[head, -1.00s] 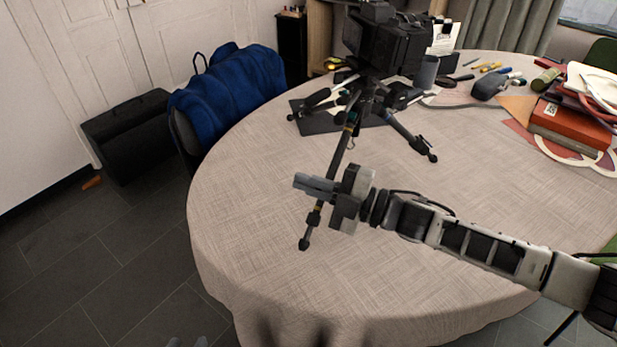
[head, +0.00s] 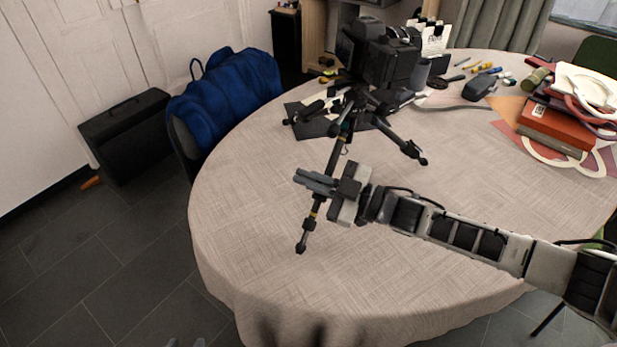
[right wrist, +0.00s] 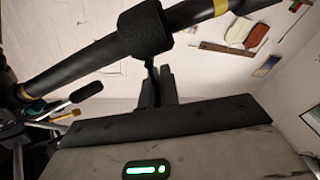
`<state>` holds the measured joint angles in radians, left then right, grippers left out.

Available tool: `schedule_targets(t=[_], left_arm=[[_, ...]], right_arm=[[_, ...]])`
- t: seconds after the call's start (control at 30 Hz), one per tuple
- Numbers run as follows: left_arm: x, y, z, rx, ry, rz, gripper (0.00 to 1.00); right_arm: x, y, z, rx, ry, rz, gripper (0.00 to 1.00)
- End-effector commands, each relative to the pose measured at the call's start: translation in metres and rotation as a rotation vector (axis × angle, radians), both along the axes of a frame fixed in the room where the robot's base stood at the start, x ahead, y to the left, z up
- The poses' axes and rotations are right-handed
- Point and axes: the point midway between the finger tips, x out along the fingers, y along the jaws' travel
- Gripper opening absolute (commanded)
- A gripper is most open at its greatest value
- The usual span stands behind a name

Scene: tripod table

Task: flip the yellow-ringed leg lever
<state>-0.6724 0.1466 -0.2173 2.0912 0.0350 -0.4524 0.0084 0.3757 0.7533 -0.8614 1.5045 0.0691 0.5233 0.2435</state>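A black tripod (head: 333,160) carrying a camera (head: 378,52) stands on the round table. Its near leg (head: 308,228) has a yellow ring and reaches towards the front left. In the right wrist view this leg crosses the top, with a yellow ring (right wrist: 221,8) and a thick black collar (right wrist: 145,30). A small dark lever (right wrist: 151,67) juts from the collar towards my fingertips. My right gripper (head: 297,176) is at the leg, fingers nearly together; they also show in the wrist view (right wrist: 159,72). Contact with the lever is unclear. Small grey tips (head: 186,342) at the bottom edge may be my left gripper.
The tablecloth (head: 240,220) is bare left of and in front of the leg. Another tripod leg (head: 405,145) spreads right. Books (head: 553,127) and small tools (head: 485,67) lie at the back right. A blue jacket (head: 225,95) hangs on a chair at left.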

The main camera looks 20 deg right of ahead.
Motion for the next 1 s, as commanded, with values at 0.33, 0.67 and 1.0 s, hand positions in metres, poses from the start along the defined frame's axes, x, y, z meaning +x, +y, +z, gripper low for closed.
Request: schedule_targets(t=[0.33, 0.67, 1.0], left_arm=[[-0.0008, 0.0001, -0.0021, 0.003, 0.005, -0.002, 0.34], [0.0001, -0.0004, -0.0002, 0.001, 0.002, -0.002, 0.34], [0.0014, -0.0005, 0.0026, 0.000, -0.005, -0.002, 0.34]], right_arm=[[0.0015, -0.0013, 0.0009, 0.014, 0.016, -0.002, 0.00], [0.0014, -0.0012, 0.0009, 0.014, 0.015, -0.001, 0.25], [0.0004, -0.0011, 0.0002, 0.012, 0.015, 0.001, 0.25]])
